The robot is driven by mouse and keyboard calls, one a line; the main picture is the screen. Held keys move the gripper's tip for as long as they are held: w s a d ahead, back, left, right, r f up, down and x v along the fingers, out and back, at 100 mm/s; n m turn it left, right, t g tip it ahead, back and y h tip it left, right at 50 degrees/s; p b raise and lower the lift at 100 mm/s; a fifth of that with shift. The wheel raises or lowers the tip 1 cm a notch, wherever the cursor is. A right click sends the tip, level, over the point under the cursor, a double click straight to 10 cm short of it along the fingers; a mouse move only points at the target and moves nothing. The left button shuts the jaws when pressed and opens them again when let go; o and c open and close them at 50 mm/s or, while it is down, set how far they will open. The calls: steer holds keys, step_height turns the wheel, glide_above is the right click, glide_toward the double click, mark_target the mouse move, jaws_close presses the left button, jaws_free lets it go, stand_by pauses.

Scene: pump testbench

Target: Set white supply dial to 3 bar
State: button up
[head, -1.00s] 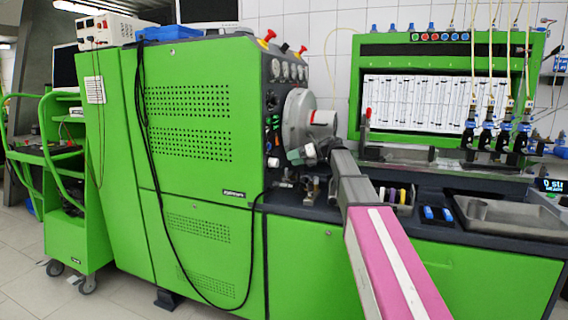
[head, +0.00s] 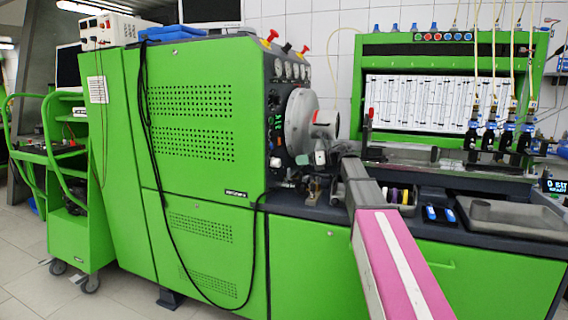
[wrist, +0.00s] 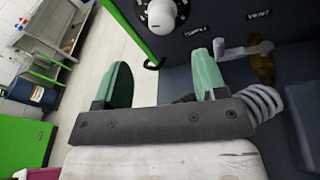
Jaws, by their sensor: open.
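A round white dial (wrist: 162,14) shows at the top of the wrist view on a dark panel, partly cut off by the frame edge. In the head view my arm reaches to the dark panel (head: 276,135) of the green testbench (head: 190,130); the dial cannot be made out there.
In the wrist view a grey lever fitting with a brass body (wrist: 262,68) is right of the right finger, near the "VENT" label (wrist: 259,13). A grey coiled hose (wrist: 262,102) is close by the gripper. Floor (wrist: 100,55) is open at left. A grey drum (head: 300,120) adjoins the panel.

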mark_target(279, 162)
steer(key=a+n+t, duration=0.1)
steer(key=a, duration=0.2)
steer(key=w+a+f+n+t+y, duration=0.1)
steer(key=a, duration=0.2)
steer(key=w+a+f+n+t, duration=0.1)
steer(key=a+n, duration=0.1)
steer(key=a, duration=0.2)
steer(key=shift+w, duration=0.1)
stand_by(0.4)
steer(key=c, duration=0.9)
